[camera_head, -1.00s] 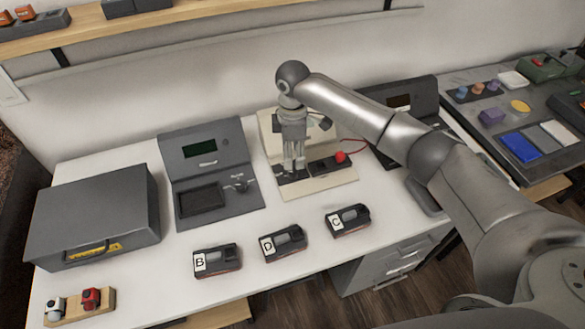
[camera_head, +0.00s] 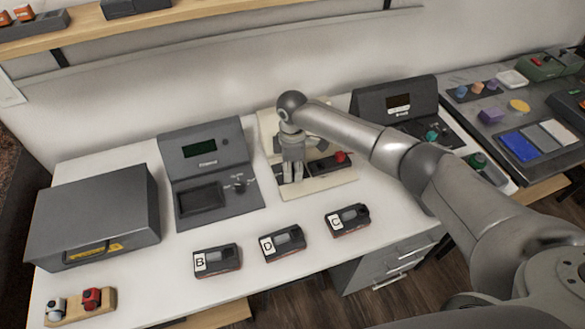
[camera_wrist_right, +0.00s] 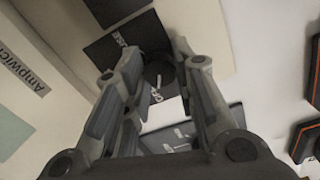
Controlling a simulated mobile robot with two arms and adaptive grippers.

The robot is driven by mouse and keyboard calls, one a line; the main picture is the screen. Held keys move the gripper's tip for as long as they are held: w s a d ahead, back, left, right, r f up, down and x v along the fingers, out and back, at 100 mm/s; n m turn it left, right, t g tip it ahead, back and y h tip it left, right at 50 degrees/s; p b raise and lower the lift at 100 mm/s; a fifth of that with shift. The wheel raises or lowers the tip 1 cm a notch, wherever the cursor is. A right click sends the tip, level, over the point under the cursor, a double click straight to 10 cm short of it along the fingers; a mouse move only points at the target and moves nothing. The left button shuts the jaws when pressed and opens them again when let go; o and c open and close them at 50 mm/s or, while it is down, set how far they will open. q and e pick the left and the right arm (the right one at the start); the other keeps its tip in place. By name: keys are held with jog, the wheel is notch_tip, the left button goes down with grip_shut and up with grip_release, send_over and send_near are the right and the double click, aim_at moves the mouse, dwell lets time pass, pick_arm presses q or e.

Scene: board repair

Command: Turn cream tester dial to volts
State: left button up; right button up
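The cream tester (camera_head: 326,185) stands at the back middle of the white bench, with its upright panel partly hidden behind my right gripper (camera_head: 293,178). In the wrist view its cream panel (camera_wrist_right: 22,55) carries a printed label, partly cut off. A dark round dial (camera_wrist_right: 158,70) on a black plate lies between the fingertips of my right gripper (camera_wrist_right: 157,62). The fingers look apart, one on each side of the dial; whether they touch it I cannot tell. The dial's setting is not readable. My left gripper is not in view.
A grey tester (camera_head: 208,165) stands left of the cream one, another dark tester (camera_head: 395,98) right of it. Black modules B (camera_head: 217,260), D (camera_head: 283,243) and C (camera_head: 347,219) line the front. A grey case (camera_head: 95,210) sits at left.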

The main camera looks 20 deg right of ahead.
jog(key=c, duration=0.4)
jog(key=shift+r+m+p, duration=0.2)
jog(key=shift+m+p, duration=0.7)
jog(key=shift+p, duration=0.25)
jog(key=m+p, duration=0.2)
jog(key=shift+a+m, duration=0.1)
jog(key=shift+m, duration=0.2)
jog(key=m+p, duration=0.3)
jog(key=m, duration=0.1)
jog(key=shift+p, duration=0.35)
jog(key=shift+f+m+p, duration=0.1)
jog(key=shift+m+p, duration=0.65)
jog(key=shift+m, duration=0.85)
jog(key=shift+w, duration=0.1)
jog(key=o, duration=1)
jog(key=shift+o, duration=0.2)
